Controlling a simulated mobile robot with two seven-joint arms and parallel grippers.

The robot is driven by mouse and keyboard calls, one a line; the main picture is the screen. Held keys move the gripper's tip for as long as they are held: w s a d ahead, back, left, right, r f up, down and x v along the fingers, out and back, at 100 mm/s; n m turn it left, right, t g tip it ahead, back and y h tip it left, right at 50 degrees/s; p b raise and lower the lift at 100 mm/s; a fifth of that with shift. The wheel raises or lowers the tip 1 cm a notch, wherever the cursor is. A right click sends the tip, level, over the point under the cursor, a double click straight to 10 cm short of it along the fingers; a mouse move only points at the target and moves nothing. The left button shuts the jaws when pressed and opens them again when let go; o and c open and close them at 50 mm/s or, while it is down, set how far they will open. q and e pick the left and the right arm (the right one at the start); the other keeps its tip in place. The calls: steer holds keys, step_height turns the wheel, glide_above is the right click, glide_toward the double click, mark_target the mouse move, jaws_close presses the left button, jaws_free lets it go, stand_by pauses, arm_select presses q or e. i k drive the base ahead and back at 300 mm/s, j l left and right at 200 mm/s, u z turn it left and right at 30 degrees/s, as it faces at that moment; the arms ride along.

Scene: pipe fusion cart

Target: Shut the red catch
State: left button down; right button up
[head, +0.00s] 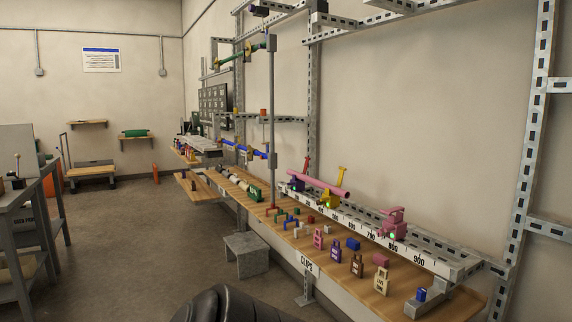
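No part is clearly marked as the red catch, and it is small at this distance. A pinkish-red clamp block (393,222) sits on the numbered rail (345,219), with a green light beside its base. Further left, a pink pipe (318,182) lies across a purple clamp (297,184) and a yellow clamp (328,197). A thin reddish lever (307,164) stands up at the purple clamp, and a yellow lever (341,175) stands up behind the pipe. Neither of my grippers is in view.
A wooden bench (335,266) below the rail holds several coloured tags and small blocks. A grey step block (246,255) stands on the floor before it. Slotted metal uprights (535,150) frame the right side. A grey table (22,205) stands at left; the floor between is clear.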

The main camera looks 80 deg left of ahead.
mark_target(307, 158)
steer(key=u, duration=2.5)
steer(key=i+j, duration=0.85)
steer(key=i, duration=0.25)
steer(key=i+j+z, duration=0.15)
steer(key=i+j, duration=0.7)
steer(key=i, duration=0.2)
